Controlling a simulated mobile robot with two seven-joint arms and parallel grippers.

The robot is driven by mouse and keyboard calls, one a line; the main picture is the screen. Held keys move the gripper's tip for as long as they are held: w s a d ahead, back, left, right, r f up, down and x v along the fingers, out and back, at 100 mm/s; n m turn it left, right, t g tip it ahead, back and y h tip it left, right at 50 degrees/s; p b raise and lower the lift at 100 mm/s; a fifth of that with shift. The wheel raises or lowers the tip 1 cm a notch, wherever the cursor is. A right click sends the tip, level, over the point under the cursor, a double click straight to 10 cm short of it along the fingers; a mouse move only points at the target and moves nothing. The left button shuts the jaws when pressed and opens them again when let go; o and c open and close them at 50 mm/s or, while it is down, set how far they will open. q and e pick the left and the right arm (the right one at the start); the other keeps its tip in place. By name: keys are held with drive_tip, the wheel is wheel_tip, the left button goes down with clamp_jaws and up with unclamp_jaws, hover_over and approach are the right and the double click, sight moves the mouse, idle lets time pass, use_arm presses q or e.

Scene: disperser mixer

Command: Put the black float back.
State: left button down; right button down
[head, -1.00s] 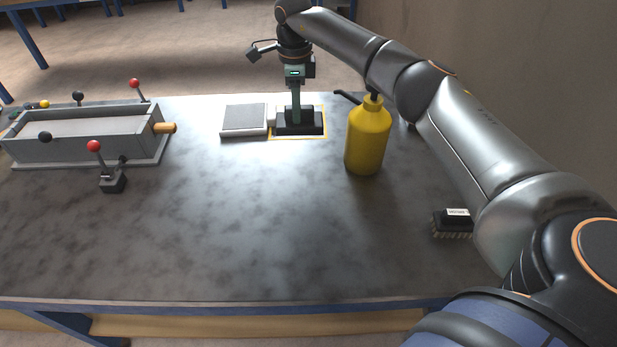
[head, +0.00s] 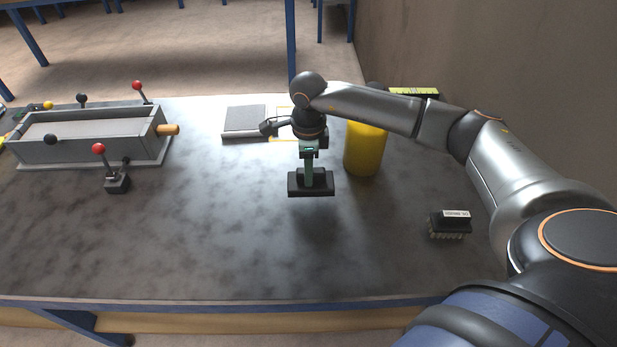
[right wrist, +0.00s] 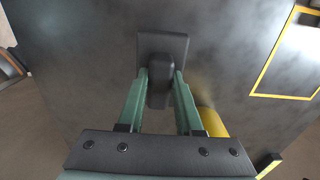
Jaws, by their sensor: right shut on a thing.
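The black float (head: 311,187) is a dark rectangular block with a handle. My right gripper (head: 310,168) is shut on its handle and holds it above the grey table, with a shadow below it. In the right wrist view the green fingers of my gripper (right wrist: 160,82) close on the handle from both sides, and the float's plate (right wrist: 162,42) shows beyond. A yellow outlined rectangle (head: 283,140) lies behind the float on the table, partly hidden by my arm. It also shows, empty inside, in the right wrist view (right wrist: 284,96). My left gripper is not in view.
A grey flat block (head: 244,119) lies left of the outline. A yellow bottle (head: 365,150) stands close right of my gripper, its top hidden by my arm. A brush (head: 449,225) lies at right. A grey trough (head: 90,140) and red-knobbed lever (head: 116,180) stand left. The table's front is clear.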

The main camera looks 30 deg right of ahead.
drive_tip(key=shift+s+f, duration=0.1)
drive_tip(key=shift+f, duration=1.5)
drive_tip(key=shift+f, duration=0.2)
drive_tip(key=c, duration=0.6)
unclamp_jaws()
drive_tip(key=shift+r+p, duration=0.2)
drive_tip(key=shift+p, duration=0.1)
wheel_tip(320, 180, up, 12)
drive_tip(key=shift+b, duration=0.6)
